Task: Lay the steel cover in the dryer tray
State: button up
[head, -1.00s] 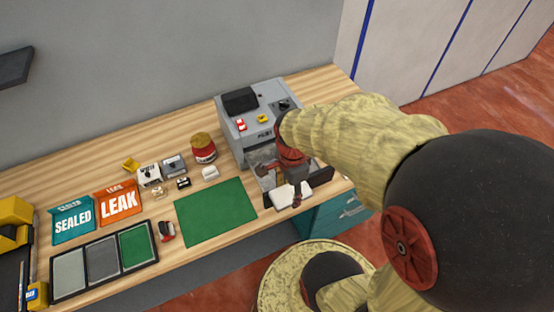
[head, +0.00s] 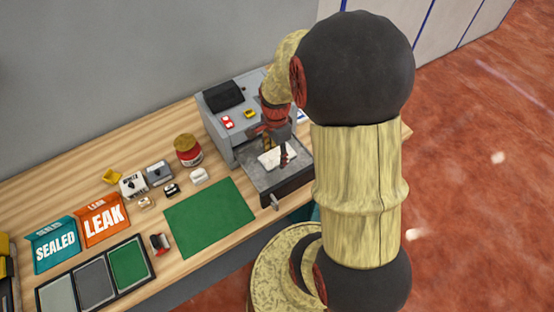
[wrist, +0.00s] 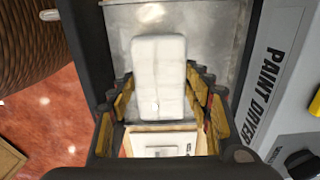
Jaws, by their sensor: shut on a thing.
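The cover (head: 268,160) is a pale, rounded rectangular piece, nearly white here. My gripper (head: 276,152) is shut on it, over the grey dryer tray (head: 262,181) that sticks out from the front of the dryer (head: 222,124). In the wrist view the cover (wrist: 158,62) lies between the two rows of fingers, with the bare metal tray (wrist: 217,28) around its far end. I cannot tell whether the cover touches the tray floor. My fingers hide part of the cover in the head view.
A green mat (head: 210,217) lies left of the tray. A red-labelled jar (head: 188,150) and several small parts stand behind it. SEALED (head: 55,246) and LEAK (head: 104,219) signs and a three-part tray (head: 63,310) are at left. The dryer's body borders the tray at the back.

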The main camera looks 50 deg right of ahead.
aim_at(277, 152)
jog(key=shift+w+d+f, duration=0.3)
jog(key=shift+d+f, duration=0.1)
jog(key=shift+f, duration=0.25)
jog(key=shift+w+d+f, duration=0.25)
jog(key=shift+d+f, duration=0.15)
jog(key=shift+f, duration=0.2)
jog(key=shift+w+d+f+b, duration=0.1)
jog(key=shift+f+b, duration=0.25)
jog(key=shift+f, duration=0.5)
jog(key=shift+w+d+f+b, duration=0.1)
jog(key=shift+f+b, duration=0.2)
jog(key=shift+f, duration=0.55)
jog(key=shift+f, duration=0.2)
jog(key=o, duration=1.2)
jog(key=shift+o, duration=0.2)
jog(key=shift+r, duration=0.15)
